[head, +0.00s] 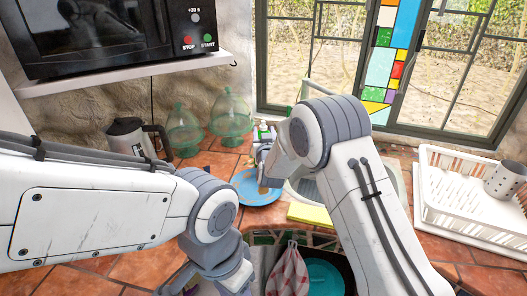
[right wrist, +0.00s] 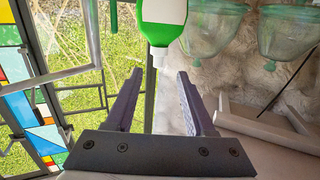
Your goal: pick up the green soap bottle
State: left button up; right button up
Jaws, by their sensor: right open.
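The green soap bottle (head: 263,131) stands at the back of the counter, near the window, partly hidden behind my right wrist in the head view. In the right wrist view the bottle (right wrist: 163,40) appears upside down, green with a white label. Its narrow white tip lies between the lines of the fingers, just beyond the fingertips. My right gripper (right wrist: 159,75) is open and empty, with its two fingers apart and the bottle ahead of them. In the head view it (head: 263,172) is small and partly hidden by my arm. My left arm reaches to the bottom; its fingers are not visible.
A blue plate (head: 255,187) lies below my right gripper. A yellow sponge (head: 310,215) is beside the sink. Two green glass domes (head: 231,118) and a metal kettle (head: 130,138) stand to the left. A white dish rack (head: 465,210) is at right.

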aim_at(264, 124)
jog(key=w+p, duration=0.1)
jog(key=w, duration=0.3)
jog(key=shift+w+a, duration=0.1)
jog(key=shift+w, duration=0.3)
jog(key=shift+w+a+f+p, duration=0.1)
jog(key=shift+w+f+p, duration=0.05)
jog(key=shift+w+p, duration=1.55)
jog(key=shift+w+f, duration=0.1)
jog(key=shift+w, duration=0.85)
grip_shut()
jog(key=shift+r, duration=0.2)
